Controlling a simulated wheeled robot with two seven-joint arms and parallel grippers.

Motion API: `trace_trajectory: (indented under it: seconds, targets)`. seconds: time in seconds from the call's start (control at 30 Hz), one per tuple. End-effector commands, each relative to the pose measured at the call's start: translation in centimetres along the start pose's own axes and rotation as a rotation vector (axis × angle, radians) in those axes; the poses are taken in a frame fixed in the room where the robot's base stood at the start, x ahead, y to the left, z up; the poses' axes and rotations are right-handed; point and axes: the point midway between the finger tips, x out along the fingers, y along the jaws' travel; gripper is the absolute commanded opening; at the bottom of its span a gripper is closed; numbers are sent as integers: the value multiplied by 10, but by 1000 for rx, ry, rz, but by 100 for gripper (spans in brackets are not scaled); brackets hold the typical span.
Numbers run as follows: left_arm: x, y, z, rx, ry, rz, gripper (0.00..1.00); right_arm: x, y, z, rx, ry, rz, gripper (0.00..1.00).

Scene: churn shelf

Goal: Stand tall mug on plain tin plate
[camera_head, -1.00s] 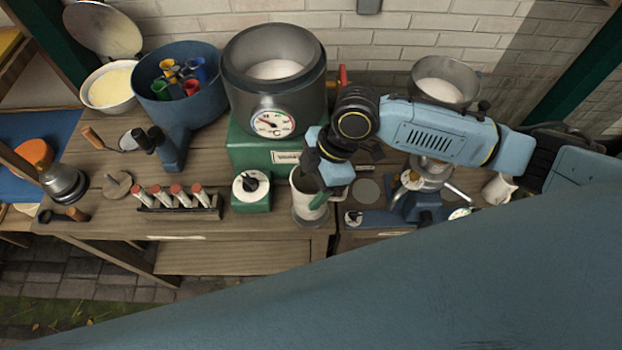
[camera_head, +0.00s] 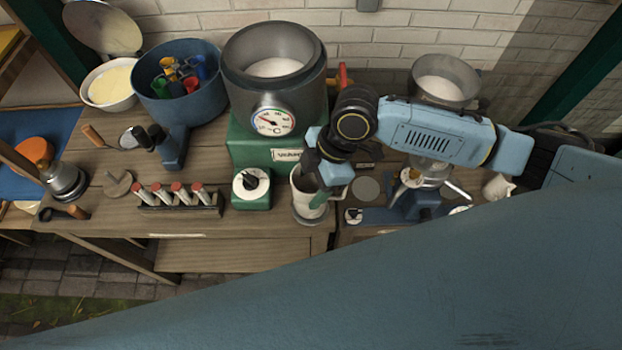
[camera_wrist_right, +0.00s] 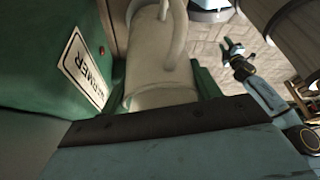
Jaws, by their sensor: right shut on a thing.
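The tall mug (camera_head: 300,184) is off-white and looks roughly upright at the front edge of the bench. My right gripper (camera_head: 321,190) is shut on its right side, with green finger parts at the wall. A grey round plate (camera_head: 310,222) shows under the mug, which hides most of it. I cannot tell whether the mug's base touches it. In the right wrist view the mug (camera_wrist_right: 158,62) and its handle fill the upper middle, beyond the dark edge of my gripper. My left gripper (camera_wrist_right: 233,48) shows small there, its fingers apart and empty.
A green warmer (camera_head: 250,150) with a large grey pot (camera_head: 275,95) stands just behind and left of the mug. A green dial box (camera_head: 252,189) is close on the left. A flat grey disc (camera_head: 366,190) and blue scale-like device (camera_head: 415,208) lie right.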

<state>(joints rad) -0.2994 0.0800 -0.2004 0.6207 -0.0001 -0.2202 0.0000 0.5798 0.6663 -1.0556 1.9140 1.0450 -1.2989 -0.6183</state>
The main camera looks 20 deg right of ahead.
Motion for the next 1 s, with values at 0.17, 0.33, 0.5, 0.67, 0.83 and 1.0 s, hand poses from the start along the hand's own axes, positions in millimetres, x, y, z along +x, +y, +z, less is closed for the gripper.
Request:
trace_trajectory:
  seconds: [0.17,0.33,0.5,0.67,0.83,1.0]
  targets:
    - [0,0,0,0,0,0,36,1,0,0,0,1,1,34]
    - [2,0,0,0,0,0,36,4,0,1,0,1,1,34]
    - [3,0,0,0,0,0,36,8,0,3,0,1,1,34]
    - [4,0,1,0,-1,0,36,12,0,5,0,1,1,34]
    - [5,0,1,0,-1,0,36,14,0,5,-1,1,1,67]
    - [5,0,1,0,-1,0,36,14,0,5,-1,1,1,87]
